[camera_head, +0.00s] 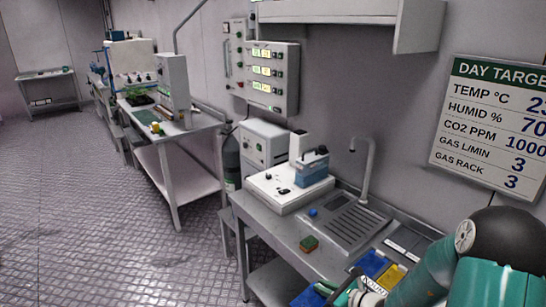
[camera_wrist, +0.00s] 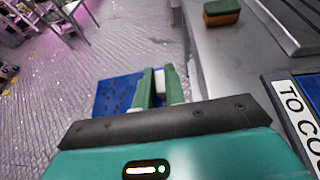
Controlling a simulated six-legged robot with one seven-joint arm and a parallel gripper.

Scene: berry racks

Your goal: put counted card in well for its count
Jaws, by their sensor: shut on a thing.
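In the wrist view, my gripper (camera_wrist: 156,88) has its two green fingers shut on a small white piece (camera_wrist: 160,82). A blue card (camera_wrist: 115,93) with dark specks shows just beyond and left of the fingers; the white piece appears to be its grip. The specks are too small to count. In the head view, my gripper (camera_head: 330,289) is at the bottom, with the blue card (camera_head: 303,299) beside it, off the bench's front edge. A blue area (camera_head: 372,262) and a yellow area (camera_head: 393,277) lie on the bench to its right; their wells cannot be made out.
A green and orange sponge (camera_head: 308,244) lies near the bench's front edge and also shows in the wrist view (camera_wrist: 221,12). A sink (camera_head: 350,222) with a tap and a white device (camera_head: 290,188) stand behind. A white label (camera_wrist: 300,118) is at the right. Floor is open leftward.

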